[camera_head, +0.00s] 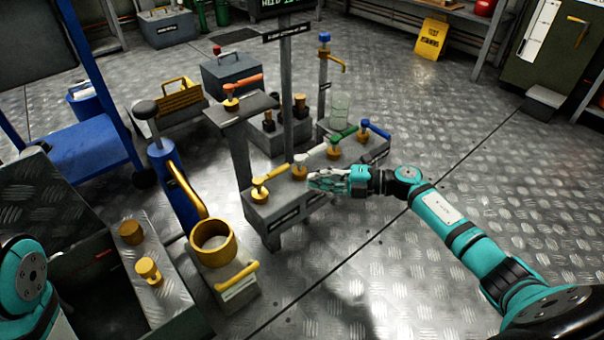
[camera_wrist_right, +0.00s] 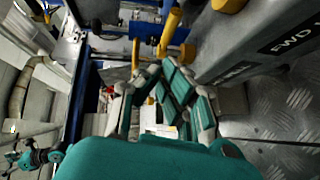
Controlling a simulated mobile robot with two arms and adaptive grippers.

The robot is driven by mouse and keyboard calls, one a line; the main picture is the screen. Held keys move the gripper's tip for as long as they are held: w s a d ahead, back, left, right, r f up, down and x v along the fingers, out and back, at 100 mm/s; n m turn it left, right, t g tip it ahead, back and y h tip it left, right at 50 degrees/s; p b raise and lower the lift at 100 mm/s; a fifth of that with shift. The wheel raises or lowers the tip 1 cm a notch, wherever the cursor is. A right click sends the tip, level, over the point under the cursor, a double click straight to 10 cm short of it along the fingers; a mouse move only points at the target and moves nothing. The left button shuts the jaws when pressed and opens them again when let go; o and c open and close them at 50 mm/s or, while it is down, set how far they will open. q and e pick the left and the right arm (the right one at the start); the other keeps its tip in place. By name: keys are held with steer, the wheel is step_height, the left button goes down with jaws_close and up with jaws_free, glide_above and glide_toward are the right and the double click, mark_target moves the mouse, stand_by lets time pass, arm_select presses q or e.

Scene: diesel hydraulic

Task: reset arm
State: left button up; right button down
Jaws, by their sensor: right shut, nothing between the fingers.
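My right arm (camera_head: 450,222) reaches in from the lower right in the head view. Its gripper (camera_head: 322,180) is shut and empty, at the near side of the grey valve bench (camera_head: 290,205). Whether it touches the bench I cannot tell. In the right wrist view the closed teal and grey fingers (camera_wrist_right: 165,95) show in the middle, with the bench's labelled side to their right. Part of my left arm (camera_head: 28,280) shows at the left edge of the head view; its gripper is out of view.
The bench carries several levers, including a yellow one (camera_head: 268,180) and a blue one (camera_head: 376,130). A blue pump (camera_head: 172,185) and a yellow cup (camera_head: 213,243) stand to its left. A yellow sign (camera_head: 431,40) stands at the back. The metal floor (camera_head: 470,130) at right is clear.

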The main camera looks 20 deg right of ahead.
steer(key=p+v, duration=0.1)
steer(key=v, duration=0.4)
steer(key=shift+d+r+p, duration=0.1)
steer(key=shift+d+p, duration=0.25)
